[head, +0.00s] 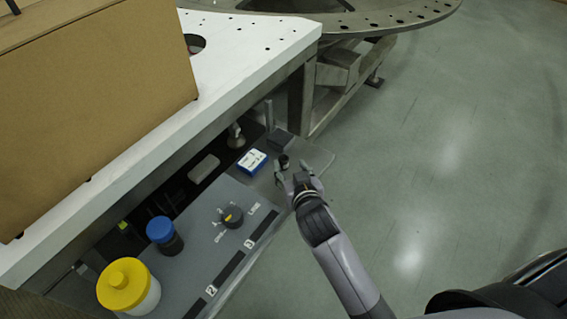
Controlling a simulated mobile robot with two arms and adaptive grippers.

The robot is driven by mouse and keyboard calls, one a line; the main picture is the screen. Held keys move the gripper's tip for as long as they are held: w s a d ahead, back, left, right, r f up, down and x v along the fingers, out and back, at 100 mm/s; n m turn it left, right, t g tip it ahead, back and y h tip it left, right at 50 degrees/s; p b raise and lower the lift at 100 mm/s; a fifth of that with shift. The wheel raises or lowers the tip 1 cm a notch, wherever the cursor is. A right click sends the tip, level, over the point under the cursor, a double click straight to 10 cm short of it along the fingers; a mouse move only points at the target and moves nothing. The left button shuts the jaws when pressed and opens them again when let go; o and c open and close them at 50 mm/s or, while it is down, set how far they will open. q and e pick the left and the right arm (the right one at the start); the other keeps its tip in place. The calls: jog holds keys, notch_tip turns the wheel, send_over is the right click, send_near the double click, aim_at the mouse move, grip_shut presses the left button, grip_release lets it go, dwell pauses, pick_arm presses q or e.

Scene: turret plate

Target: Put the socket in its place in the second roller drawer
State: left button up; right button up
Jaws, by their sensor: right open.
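A small dark cylinder (284,160), which looks like the socket, stands on the grey surface at the right end of the workspace under the white table. My right gripper (293,176) is open, with its fingertips close around or just in front of that cylinder; I cannot tell whether they touch it. The roller drawers are not clearly distinguishable. A dark recess (180,190) under the table edge holds several grey and metal pieces. My left gripper is not in view.
A blue-and-white box (252,161) lies left of the gripper. A black dial knob (232,217), a blue-capped jar (163,236) and a yellow-lidded tub (127,286) stand further left. A cardboard box (90,90) sits on the white table (250,50).

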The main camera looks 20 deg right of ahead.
aim_at(283, 157)
jog(key=shift+a+x, duration=0.15)
jog(key=shift+x, duration=1.5)
jog(key=shift+a+x, duration=0.2)
jog(key=shift+x, duration=1.5)
grip_shut()
